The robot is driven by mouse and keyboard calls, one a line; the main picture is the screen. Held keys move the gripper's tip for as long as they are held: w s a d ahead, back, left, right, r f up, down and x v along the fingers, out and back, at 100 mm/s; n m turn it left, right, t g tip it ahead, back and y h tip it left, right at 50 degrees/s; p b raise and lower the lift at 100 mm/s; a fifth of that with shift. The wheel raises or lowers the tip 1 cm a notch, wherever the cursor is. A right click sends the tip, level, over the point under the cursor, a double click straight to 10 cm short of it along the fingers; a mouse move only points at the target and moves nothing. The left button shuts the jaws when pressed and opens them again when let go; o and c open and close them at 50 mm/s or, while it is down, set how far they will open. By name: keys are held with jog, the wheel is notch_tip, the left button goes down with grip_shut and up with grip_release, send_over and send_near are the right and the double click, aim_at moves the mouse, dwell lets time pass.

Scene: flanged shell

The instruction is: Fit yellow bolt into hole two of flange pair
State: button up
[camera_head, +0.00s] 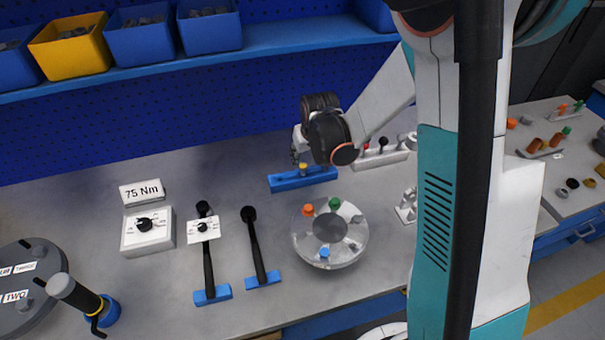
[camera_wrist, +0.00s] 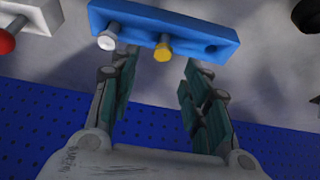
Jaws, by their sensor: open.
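The yellow bolt (camera_head: 303,168) stands in a blue holder block (camera_head: 290,183) at the back of the bench. In the wrist view the yellow bolt (camera_wrist: 163,48) sits in the same block (camera_wrist: 130,15), between a white bolt (camera_wrist: 107,40) and an empty hole. My gripper (camera_wrist: 155,75) is open and empty, its fingers pointing at the block with the yellow bolt roughly between them, apart from both. The round metal flange (camera_head: 300,240) lies in front of the block. Orange (camera_head: 308,209), green (camera_head: 335,203) and blue (camera_head: 324,252) bolt heads show on its rim. I cannot read hole numbers.
A grey rack (camera_head: 383,158) with red and black knobs stands right of the block. Blue and yellow bins (camera_head: 70,47) sit on the shelf above.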

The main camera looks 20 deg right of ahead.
aim_at(303, 166)
jog(key=shift+s+b+x, duration=0.15)
jog(key=shift+b+x, duration=0.4)
jog(key=shift+x, duration=0.95)
jog(key=shift+s+b+x, duration=0.2)
jog(key=shift+b+x, duration=0.3)
jog(key=shift+x, duration=1.05)
jog(key=shift+a, duration=0.15)
grip_shut()
